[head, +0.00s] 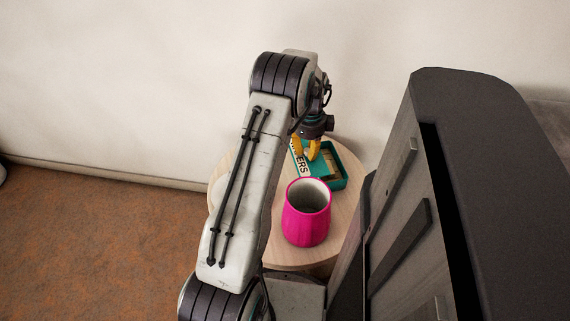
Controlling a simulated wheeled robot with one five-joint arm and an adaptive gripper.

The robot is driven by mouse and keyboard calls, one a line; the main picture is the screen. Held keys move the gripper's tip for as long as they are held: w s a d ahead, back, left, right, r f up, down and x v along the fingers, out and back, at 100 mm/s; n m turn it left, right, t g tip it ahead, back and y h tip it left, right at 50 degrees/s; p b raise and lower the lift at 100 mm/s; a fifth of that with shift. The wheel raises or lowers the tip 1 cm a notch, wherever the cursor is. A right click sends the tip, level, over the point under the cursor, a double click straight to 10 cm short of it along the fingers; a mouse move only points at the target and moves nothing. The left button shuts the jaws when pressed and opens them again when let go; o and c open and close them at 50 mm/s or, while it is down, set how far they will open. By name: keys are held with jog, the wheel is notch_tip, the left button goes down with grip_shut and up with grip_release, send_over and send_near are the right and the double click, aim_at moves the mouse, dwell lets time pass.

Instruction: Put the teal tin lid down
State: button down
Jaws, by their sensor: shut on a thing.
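My gripper (313,149), with yellow fingers, is shut on the teal tin lid (300,169) above the round wooden table. The lid carries large letters, of which "ERS" shows. Beside and partly under it is an open teal tin (339,182) with light brown contents, at the back of the table. The lid overlaps the tin's left part in this view. I cannot tell whether the lid touches the tin or the table. My arm hides some of the table's left side.
A pink ribbed cup (306,222) stands upright on the round table (279,253), in front of the tin. A dark cabinet (480,170) with a grey front rises close on the right. A pale wall stands behind the table. Bare tabletop shows left of my arm.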

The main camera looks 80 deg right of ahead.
jog(key=w+f, duration=0.1)
jog(key=w, duration=0.1)
jog(key=w+d+f, duration=0.1)
jog(key=w, duration=0.1)
jog(key=w+f+b, duration=0.1)
jog(key=w+f, duration=0.1)
jog(key=shift+w+d, duration=0.2)
jog(key=shift+w, duration=0.05)
jog(key=shift+f+b, duration=0.4)
jog(key=shift+f, duration=1.6)
jog(key=shift+f, duration=0.1)
jog(key=c, duration=1.2)
grip_release()
notch_tip(320, 180, up, 12)
jog(key=shift+r+p, duration=0.15)
jog(key=shift+p, duration=1.05)
